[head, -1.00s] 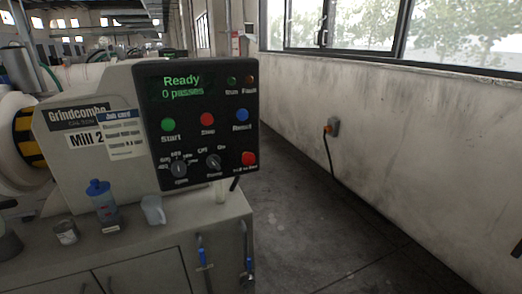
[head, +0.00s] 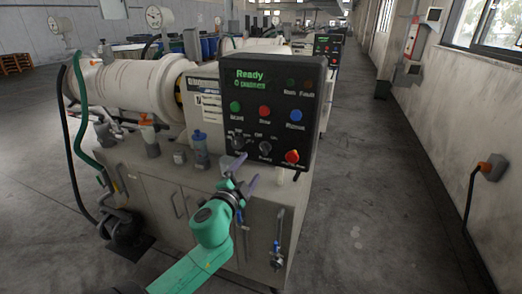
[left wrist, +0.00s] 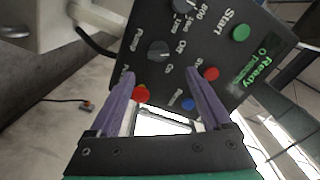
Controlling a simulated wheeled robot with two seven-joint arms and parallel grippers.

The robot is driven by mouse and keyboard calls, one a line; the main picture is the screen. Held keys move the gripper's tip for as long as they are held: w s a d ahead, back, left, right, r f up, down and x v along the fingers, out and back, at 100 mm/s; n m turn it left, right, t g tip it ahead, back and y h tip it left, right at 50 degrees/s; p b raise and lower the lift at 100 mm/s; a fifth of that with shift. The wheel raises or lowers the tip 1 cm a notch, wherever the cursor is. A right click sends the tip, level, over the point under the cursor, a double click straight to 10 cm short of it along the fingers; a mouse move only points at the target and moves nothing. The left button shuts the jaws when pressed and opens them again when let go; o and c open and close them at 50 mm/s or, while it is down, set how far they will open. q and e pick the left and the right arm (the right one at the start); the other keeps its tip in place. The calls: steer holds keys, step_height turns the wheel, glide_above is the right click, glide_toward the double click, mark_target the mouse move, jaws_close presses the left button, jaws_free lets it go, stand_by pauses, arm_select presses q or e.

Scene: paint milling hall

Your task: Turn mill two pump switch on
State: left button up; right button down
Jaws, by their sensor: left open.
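The mill's black control panel (head: 270,110) shows a green "Ready" display. The pump switch (head: 265,148) is the right one of two dark rotary knobs low on the panel. It also shows in the left wrist view (left wrist: 159,50), by the upside-down "Pump" and "Off" lettering; I cannot tell surely where it points. My left gripper (head: 240,182) is in front of and below the panel, its purple fingers apart and empty. In the left wrist view the open fingers (left wrist: 163,76) reach toward the panel, the knob just beyond the gap between their tips. My right gripper is not in view.
A red stop button (head: 292,156) is right of the knob; green, red and blue buttons are above. Blue-handled valves (head: 278,247) hang on the cabinet front. The right aisle is clear.

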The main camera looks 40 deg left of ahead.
mark_target(263, 151)
arm_select(q)
steer(key=x, duration=0.6)
steer(key=p+x, duration=0.1)
steer(key=x, duration=0.3)
steer(key=shift+d+r, duration=0.1)
steer(key=shift+d, duration=0.15)
steer(key=shift+w+a, duration=0.2)
steer(key=shift+w, duration=0.2)
steer(key=shift+d, duration=0.1)
steer(key=shift+c, duration=0.3)
jaws_close()
